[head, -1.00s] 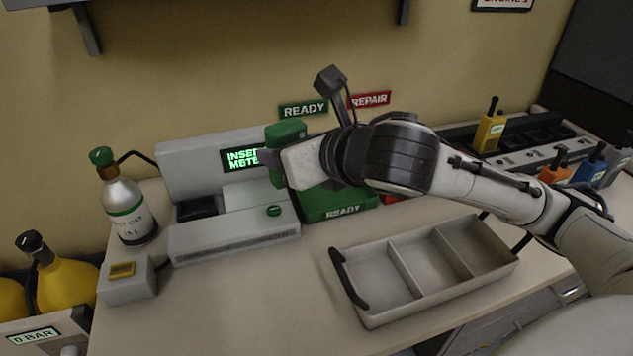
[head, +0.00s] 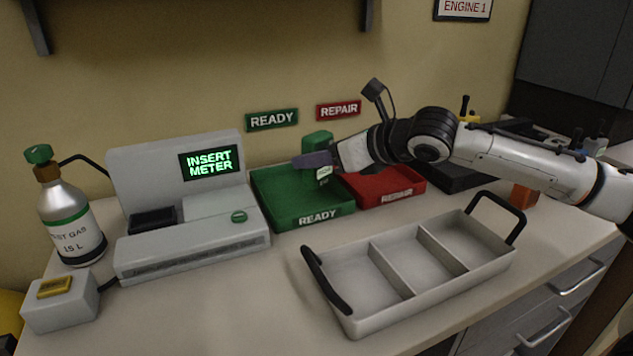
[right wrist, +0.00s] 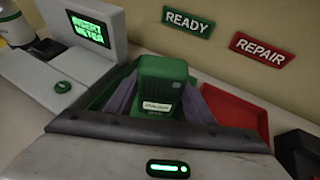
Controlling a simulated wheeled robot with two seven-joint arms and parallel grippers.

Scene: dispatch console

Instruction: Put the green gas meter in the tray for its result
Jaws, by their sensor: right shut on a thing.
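The green gas meter (head: 318,150) is upright over the green READY tray (head: 270,212). My right gripper (head: 318,160) is shut on it. In the right wrist view the green meter (right wrist: 160,85) sits between the two purple-grey fingers, with a pale label on its face. I cannot tell whether its base touches the tray floor. The red REPAIR tray (head: 385,190) is just right of the green tray and looks empty. The test station (head: 190,205) stands to the left, its screen reading INSERT METER and its dark slot empty. My left gripper is not in view.
A grey three-compartment carrier (head: 415,265) with black handles, empty, stands in front of the trays. A gas bottle (head: 70,215) and a small grey box (head: 58,305) with a yellow top are at the left. A dark charger rack and an orange meter (head: 523,197) are at the right.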

